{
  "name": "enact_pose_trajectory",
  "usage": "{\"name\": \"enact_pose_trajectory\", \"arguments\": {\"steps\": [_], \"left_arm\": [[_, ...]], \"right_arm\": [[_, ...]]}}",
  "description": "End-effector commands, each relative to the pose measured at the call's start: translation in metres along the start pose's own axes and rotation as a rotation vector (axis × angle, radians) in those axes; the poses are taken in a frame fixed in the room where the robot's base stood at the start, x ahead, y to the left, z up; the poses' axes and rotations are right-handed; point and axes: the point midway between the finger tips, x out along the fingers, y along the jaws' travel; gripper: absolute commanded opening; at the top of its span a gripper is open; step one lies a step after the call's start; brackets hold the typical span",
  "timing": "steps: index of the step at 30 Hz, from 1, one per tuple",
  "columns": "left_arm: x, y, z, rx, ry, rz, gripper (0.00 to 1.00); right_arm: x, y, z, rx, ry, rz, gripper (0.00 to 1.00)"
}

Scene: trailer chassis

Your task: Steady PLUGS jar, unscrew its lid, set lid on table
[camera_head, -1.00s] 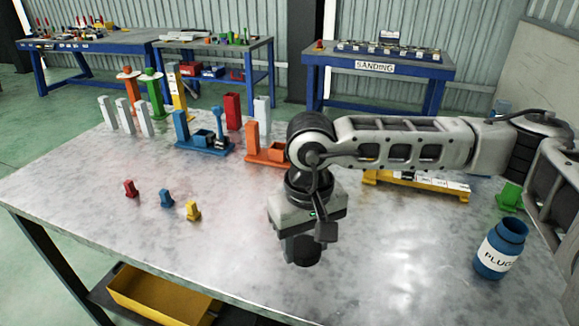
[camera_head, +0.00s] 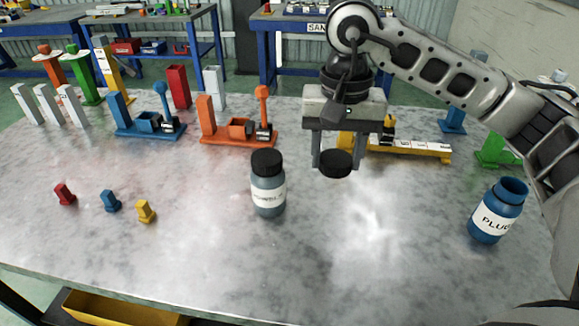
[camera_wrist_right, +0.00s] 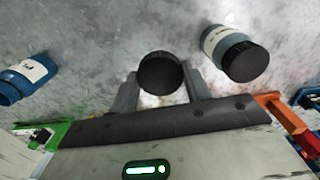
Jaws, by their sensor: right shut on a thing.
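The blue PLUGS jar (camera_head: 490,222) stands upright on the right part of the table with its mouth open and no lid on it. It also shows at the left of the right wrist view (camera_wrist_right: 15,88). My right gripper (camera_head: 335,158) is shut on a round black lid (camera_head: 335,165), held above the table to the left of the jar. The lid sits between the fingers in the right wrist view (camera_wrist_right: 160,73). My left gripper is not in view.
A grey-blue jar (camera_head: 268,195) with a black lid on stands left of my right gripper. Orange (camera_head: 240,138) and yellow (camera_head: 410,148) fixtures stand behind. The table's (camera_head: 380,245) front middle is bare.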

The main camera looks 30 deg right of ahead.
Motion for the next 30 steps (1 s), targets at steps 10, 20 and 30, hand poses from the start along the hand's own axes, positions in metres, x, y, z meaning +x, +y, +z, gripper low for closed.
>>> {"name": "enact_pose_trajectory", "arguments": {"steps": [10, 20, 30], "left_arm": [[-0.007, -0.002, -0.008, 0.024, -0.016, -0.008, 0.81], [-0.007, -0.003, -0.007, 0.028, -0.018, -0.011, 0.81], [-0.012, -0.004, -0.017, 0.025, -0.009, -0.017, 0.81]], "right_arm": [[0.038, -0.035, -0.075, 0.000, -0.006, 0.003, 0.20], [0.086, -0.050, -0.109, -0.003, -0.001, 0.001, 0.20], [0.118, -0.052, -0.115, -0.003, -0.003, 0.003, 0.20]]}}
